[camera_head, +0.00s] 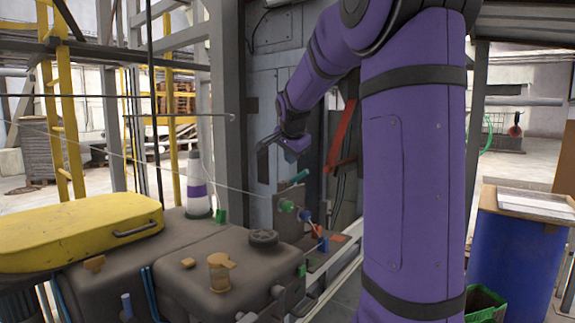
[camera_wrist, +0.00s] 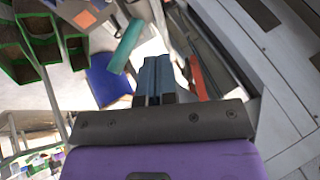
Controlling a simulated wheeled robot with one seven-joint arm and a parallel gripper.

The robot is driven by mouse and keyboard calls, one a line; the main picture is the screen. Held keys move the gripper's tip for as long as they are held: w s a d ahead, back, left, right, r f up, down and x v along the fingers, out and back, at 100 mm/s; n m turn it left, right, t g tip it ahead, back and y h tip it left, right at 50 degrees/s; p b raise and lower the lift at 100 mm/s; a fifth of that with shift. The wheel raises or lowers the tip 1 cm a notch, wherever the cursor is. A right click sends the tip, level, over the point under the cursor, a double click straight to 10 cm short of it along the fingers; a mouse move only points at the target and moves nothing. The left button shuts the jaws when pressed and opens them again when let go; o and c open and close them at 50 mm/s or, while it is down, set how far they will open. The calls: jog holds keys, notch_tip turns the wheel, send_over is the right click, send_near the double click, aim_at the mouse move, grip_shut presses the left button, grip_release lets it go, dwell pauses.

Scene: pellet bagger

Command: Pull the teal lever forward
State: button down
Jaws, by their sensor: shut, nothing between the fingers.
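The teal lever (camera_head: 300,176) sticks out at the top of a grey plate beside the grey machine cabinet. It also shows in the wrist view (camera_wrist: 126,46) as a teal bar slanting up and to the right, left of my fingers. My gripper (camera_head: 291,157) is a little above the lever in the head view. In the wrist view my gripper (camera_wrist: 153,78) has its two blue-grey fingers together, with nothing between them. The fingers appear apart from the lever. The lever's base is not clear in the head view.
Below the lever are a green knob (camera_head: 287,206) and a blue knob (camera_head: 305,215). A red-orange bar (camera_head: 342,164) stands on the right; one also shows in the wrist view (camera_wrist: 197,74). A dark tank (camera_head: 235,270) and yellow lid (camera_head: 75,232) fill the front left.

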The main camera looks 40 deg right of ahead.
jog(key=v, duration=1)
jog(key=shift+s, duration=0.25)
jog(key=s+a+f+n+y, duration=0.1)
jog(key=s+a+f+n, duration=0.4)
jog(key=a, duration=0.4)
jog(key=s+a+f+n+y, duration=0.2)
jog(key=s+a+f+n, duration=0.2)
jog(key=s+a+n, duration=0.3)
jog(key=s+a+f+n+y, duration=0.2)
jog(key=s+a+f+n, duration=0.3)
jog(key=s+a, duration=0.4)
jog(key=shift+s+a+f+n, duration=0.35)
jog(key=shift+a+n, duration=0.15)
jog(key=shift+a, duration=0.35)
